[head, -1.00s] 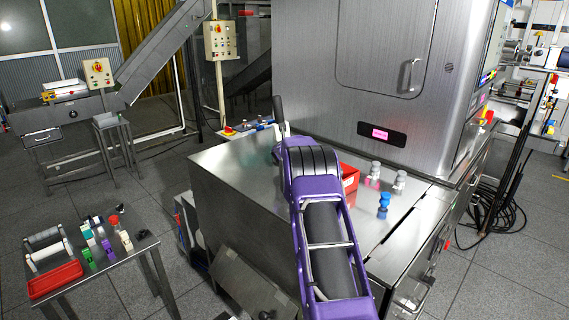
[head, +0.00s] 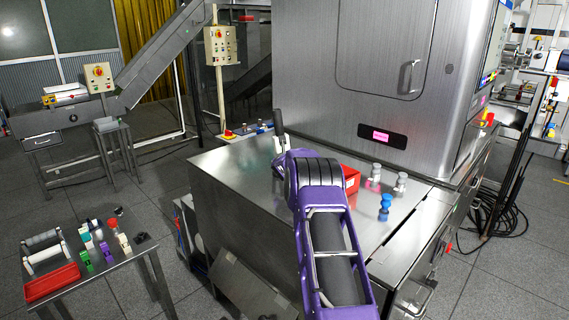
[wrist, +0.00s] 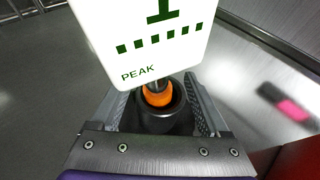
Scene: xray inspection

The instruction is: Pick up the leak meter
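The leak meter shows in the wrist view as a white panel (wrist: 150,45) with green marks and the word PEAK. Below the panel are an orange collar (wrist: 157,95) and a dark round body. My gripper (wrist: 158,108) has one finger on each side of this dark body, very close to it. I cannot tell whether the fingers press on it. In the head view my purple arm reaches over the steel top and hides most of my gripper. A small pale piece beside the arm, at its left, may be part of the meter.
The steel top (head: 235,165) holds a red bin (head: 350,176) just right of my arm, a blue piece (head: 385,207) and grey pieces. The large steel cabinet (head: 330,60) rises behind. A small table (head: 110,270) at left holds a red tray and several small parts.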

